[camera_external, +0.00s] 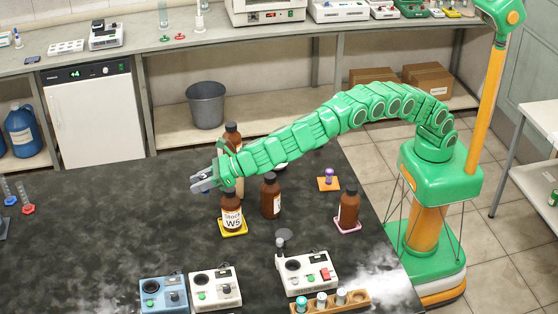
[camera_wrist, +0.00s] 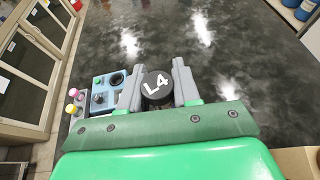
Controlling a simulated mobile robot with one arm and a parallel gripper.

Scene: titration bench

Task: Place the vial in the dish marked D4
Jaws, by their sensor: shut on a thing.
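My gripper (camera_external: 203,184) is over the dark bench, left of the brown bottles. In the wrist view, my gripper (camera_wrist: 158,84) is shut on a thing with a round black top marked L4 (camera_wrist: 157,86). Its body is hidden below the top, so I cannot tell whether it is the vial. In the external view it cannot be made out at the fingers. No marking D4 can be read in either view. The rim of a pale, round thing (camera_external: 281,166) shows partly behind my arm; I cannot tell whether it is a dish.
A brown bottle labelled Stock W5 (camera_external: 231,216) stands on a yellow mat, close to my gripper. Other brown bottles (camera_external: 270,197) (camera_external: 348,207) stand to its right. Instruments (camera_external: 215,288) and a wooden vial rack (camera_external: 330,302) line the front. The bench's left middle (camera_external: 110,210) is clear.

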